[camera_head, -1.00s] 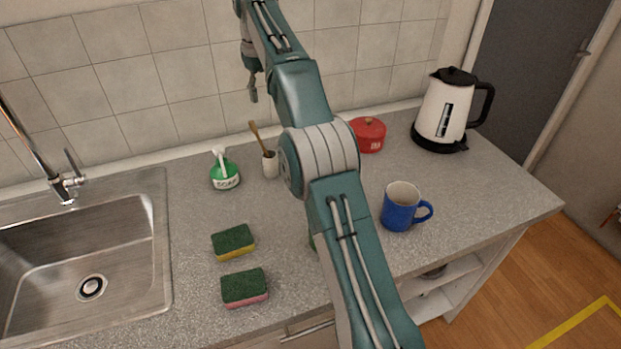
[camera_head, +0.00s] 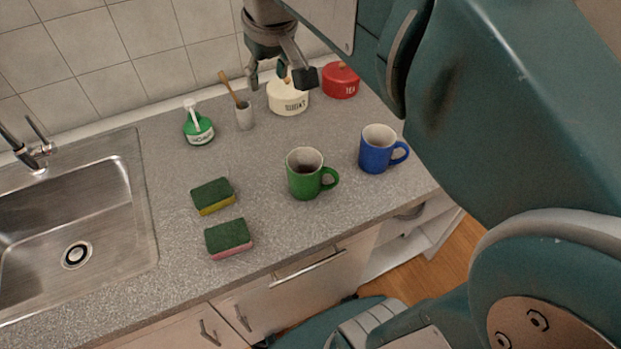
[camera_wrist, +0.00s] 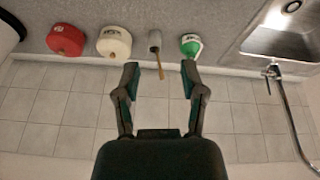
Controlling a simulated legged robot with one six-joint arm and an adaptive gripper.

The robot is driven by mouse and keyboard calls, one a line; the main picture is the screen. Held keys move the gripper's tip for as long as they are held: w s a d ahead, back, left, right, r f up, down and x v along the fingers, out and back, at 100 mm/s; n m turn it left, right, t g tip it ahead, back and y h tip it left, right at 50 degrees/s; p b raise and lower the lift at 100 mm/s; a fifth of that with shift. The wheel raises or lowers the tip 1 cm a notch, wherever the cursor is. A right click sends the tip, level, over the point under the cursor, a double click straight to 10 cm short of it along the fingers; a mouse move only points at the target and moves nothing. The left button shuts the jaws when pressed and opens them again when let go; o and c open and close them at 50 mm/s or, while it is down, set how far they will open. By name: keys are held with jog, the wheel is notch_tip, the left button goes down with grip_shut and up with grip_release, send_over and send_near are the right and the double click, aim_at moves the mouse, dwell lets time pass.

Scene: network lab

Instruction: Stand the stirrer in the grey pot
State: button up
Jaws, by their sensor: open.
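A wooden stick, which looks like the stirrer (camera_head: 228,86), stands tilted in a small pale grey pot (camera_head: 245,117) near the back of the counter. In the wrist view the stirrer (camera_wrist: 160,66) sticks out of the grey pot (camera_wrist: 154,41) toward me, between the lines of my two fingers. My gripper (camera_head: 279,77) is open and empty, above the counter's back part and to the right of the pot in the head view. In the wrist view the gripper's fingers (camera_wrist: 160,69) are spread wide. The stirrer's lower end is hidden inside the pot.
A green soap bottle (camera_head: 198,127) is left of the pot; a cream canister (camera_head: 288,98) and a red canister (camera_head: 340,82) are to its right. A green mug (camera_head: 304,177), blue mug (camera_head: 377,151) and two sponges (camera_head: 228,237) lie nearer. The sink (camera_head: 75,215) is left.

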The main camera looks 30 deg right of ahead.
jog(key=s+f+m+t, duration=0.1)
jog(key=s+f, duration=1)
jog(key=s, duration=0.4)
jog(key=shift+f+m+t, duration=0.2)
jog(key=shift+m+t, duration=0.2)
jog(key=shift+w, duration=0.1)
